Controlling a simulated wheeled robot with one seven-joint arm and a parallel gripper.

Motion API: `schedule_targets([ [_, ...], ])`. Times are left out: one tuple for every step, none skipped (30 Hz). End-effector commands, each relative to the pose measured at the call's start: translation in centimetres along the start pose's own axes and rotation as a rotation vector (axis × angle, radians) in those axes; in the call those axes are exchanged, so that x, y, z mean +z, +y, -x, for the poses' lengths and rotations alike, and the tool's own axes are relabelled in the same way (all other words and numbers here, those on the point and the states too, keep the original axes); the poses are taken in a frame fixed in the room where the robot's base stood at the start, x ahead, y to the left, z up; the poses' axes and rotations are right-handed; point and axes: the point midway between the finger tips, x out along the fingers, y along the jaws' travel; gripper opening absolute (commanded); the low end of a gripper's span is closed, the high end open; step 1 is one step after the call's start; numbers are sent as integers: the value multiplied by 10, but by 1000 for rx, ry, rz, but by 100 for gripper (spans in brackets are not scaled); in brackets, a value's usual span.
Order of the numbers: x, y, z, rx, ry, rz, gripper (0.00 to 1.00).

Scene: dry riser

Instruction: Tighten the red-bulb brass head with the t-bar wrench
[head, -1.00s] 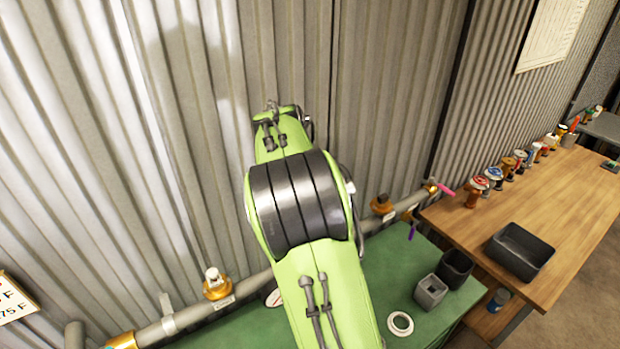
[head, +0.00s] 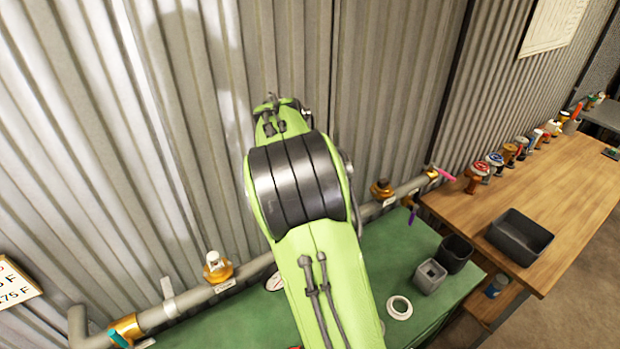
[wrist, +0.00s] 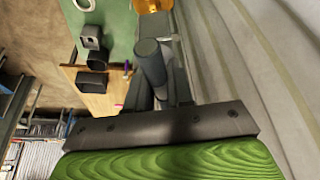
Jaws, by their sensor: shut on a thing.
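In the wrist view my gripper (wrist: 164,72) is shut on a dark grey round bar, seemingly the t-bar wrench (wrist: 150,60). Its far end and any socket are not clear. A brass fitting (wrist: 152,5) shows at the top edge of that view, beyond the bar; I cannot see a bulb on it. In the head view my green arm hides the gripper and part of the pipe. A brass head with a whitish top (head: 217,266) stands on the pipe left of my arm, and a dark-topped one (head: 382,189) right of it. I cannot make out the red bulb.
The grey pipe (head: 190,300) runs along the corrugated wall. The green bench (head: 385,255) holds a white ring (head: 399,308) and two small bins (head: 430,276). The wooden table (head: 570,190) carries a dark tray (head: 519,238) and a row of coloured valve heads (head: 495,163).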

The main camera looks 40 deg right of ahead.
Motion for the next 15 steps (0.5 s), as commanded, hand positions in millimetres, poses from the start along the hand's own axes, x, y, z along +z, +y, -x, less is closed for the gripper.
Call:
schedule_targets([
  [0, 0, 0, -1, 1, -1, 0],
  [0, 0, 0, -1, 1, -1, 0],
  [0, 0, 0, -1, 1, -1, 0],
  [0, 0, 0, -1, 1, -1, 0],
  [0, 0, 0, -1, 1, -1, 0],
  [0, 0, 0, -1, 1, -1, 0],
  [0, 0, 0, -1, 1, -1, 0],
  [0, 0, 0, -1, 1, -1, 0],
  [0, 0, 0, 0, 1, -1, 0],
  [0, 0, 0, -1, 1, -1, 0],
  [0, 0, 0, 0, 1, -1, 0],
  [0, 0, 0, 0, 1, -1, 0],
  [0, 0, -1, 0, 1, -1, 0],
  [1, 0, -2, 0, 1, -1, 0],
  [1, 0, -3, 0, 1, -1, 0],
])
